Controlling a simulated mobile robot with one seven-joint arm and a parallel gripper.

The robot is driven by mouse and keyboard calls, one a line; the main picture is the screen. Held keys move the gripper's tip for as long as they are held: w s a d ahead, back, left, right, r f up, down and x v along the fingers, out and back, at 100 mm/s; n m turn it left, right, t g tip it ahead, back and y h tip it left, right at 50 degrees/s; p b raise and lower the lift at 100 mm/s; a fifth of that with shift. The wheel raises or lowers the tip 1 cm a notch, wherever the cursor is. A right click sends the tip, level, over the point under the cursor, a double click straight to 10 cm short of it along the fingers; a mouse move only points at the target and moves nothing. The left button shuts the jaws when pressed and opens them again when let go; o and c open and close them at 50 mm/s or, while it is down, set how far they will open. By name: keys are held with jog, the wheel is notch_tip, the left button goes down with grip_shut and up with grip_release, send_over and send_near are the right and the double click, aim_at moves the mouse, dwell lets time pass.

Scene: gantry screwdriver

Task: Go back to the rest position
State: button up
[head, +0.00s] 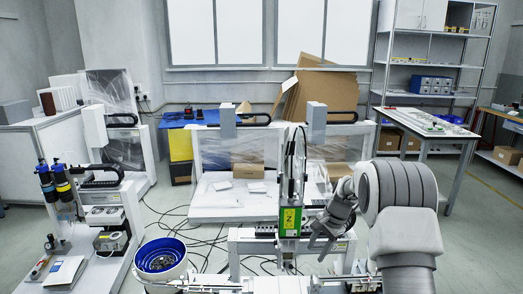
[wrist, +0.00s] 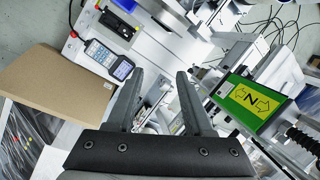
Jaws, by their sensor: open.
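My gripper (head: 322,240) hangs from my arm at the right of centre in the head view. In the wrist view my gripper (wrist: 160,74) shows two dark fingers standing apart with nothing held between them. The gantry's upright axis, with a green plate (head: 290,222) marked with a Z arrow, stands just left of my gripper. In the wrist view the green plate (wrist: 250,102) is to the right of the fingers, apart from them. Its yellow patch carries a two-headed arrow.
A blue-lined round bowl (head: 160,258) with small dark parts stands front left. A bench with bottle-like tools (head: 62,183) is at far left. A table (head: 430,124) and shelves stand back right. Cables lie on the floor. A brown board (wrist: 48,83) shows in the wrist view.

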jog(key=s+a+r+n+t+h, duration=0.1)
jog(key=s+a+r+n, duration=0.15)
jog(key=s+r, duration=0.7)
jog(key=s+a+r+n+t+h, duration=0.1)
jog(key=s+r+n, duration=0.2)
jog(key=s+r, duration=0.65)
jog(key=s+r+n+t, duration=0.1)
jog(key=s+r+n, duration=0.15)
jog(key=s, duration=0.75)
jog(key=s+r+n+t, duration=0.1)
jog(key=s+n, duration=0.3)
jog(key=s, duration=0.5)
notch_tip(320, 180, up, 21)
jog(key=p, duration=2)
jog(key=shift+w+d+m+h+p, duration=0.15)
jog(key=shift+m+h+p, duration=0.15)
jog(key=shift+h+p, duration=0.1)
jog(key=shift+a+f, duration=0.1)
jog(key=shift+a, duration=0.1)
